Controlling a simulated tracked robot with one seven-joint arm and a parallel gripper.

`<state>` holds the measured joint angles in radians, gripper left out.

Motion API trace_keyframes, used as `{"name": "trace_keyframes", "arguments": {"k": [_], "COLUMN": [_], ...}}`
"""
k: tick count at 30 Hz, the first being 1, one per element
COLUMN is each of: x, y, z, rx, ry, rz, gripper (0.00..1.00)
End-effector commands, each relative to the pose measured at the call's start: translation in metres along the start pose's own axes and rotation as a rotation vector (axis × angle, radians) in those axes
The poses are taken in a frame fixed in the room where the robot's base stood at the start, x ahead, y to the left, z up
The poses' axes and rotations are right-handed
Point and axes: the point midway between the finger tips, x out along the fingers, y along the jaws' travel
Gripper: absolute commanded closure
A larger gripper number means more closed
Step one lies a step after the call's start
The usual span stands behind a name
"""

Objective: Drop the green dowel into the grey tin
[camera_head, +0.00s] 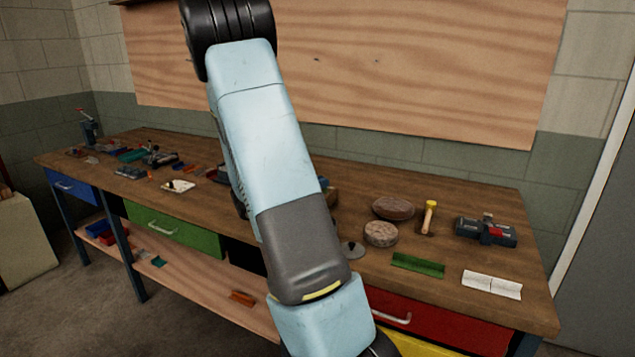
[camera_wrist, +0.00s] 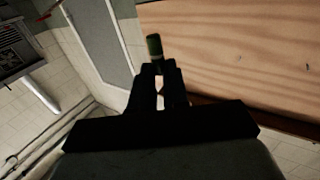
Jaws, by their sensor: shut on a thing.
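In the wrist view my gripper (camera_wrist: 157,68) is shut on the green dowel (camera_wrist: 154,46), which sticks out beyond the fingertips. The dowel is dark, in shadow, with a lighter band near its lower end. It is held in the air, with the wall and wood panel behind it. In the head view my gripper and the dowel do not show. I cannot pick out the grey tin for sure; two low round things, a brown one (camera_head: 393,207) and a mottled one (camera_head: 381,234), stand on the bench right of my arm.
Several small items lie at the left. A wood panel (camera_head: 400,70) hangs behind. My arm hides the bench's middle.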

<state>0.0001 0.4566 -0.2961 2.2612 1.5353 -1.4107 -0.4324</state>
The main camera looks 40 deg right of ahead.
Motion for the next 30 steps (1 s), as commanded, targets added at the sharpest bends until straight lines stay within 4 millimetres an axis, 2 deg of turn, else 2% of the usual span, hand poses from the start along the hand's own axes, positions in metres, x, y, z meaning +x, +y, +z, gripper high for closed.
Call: {"name": "trace_keyframes", "arguments": {"k": [6, 15, 29, 30], "x": [0.015, 0.018, 0.018, 0.018], "y": [0.007, 0.008, 0.008, 0.008], "z": [0.022, 0.049, 0.056, 0.056], "rx": [-0.005, -0.002, 0.0, 0.0], "ry": [0.001, 0.001, 0.001, 0.001], "rz": [0.027, 0.032, 0.031, 0.031], "gripper": [1.0, 1.0, 1.0, 0.81]}}
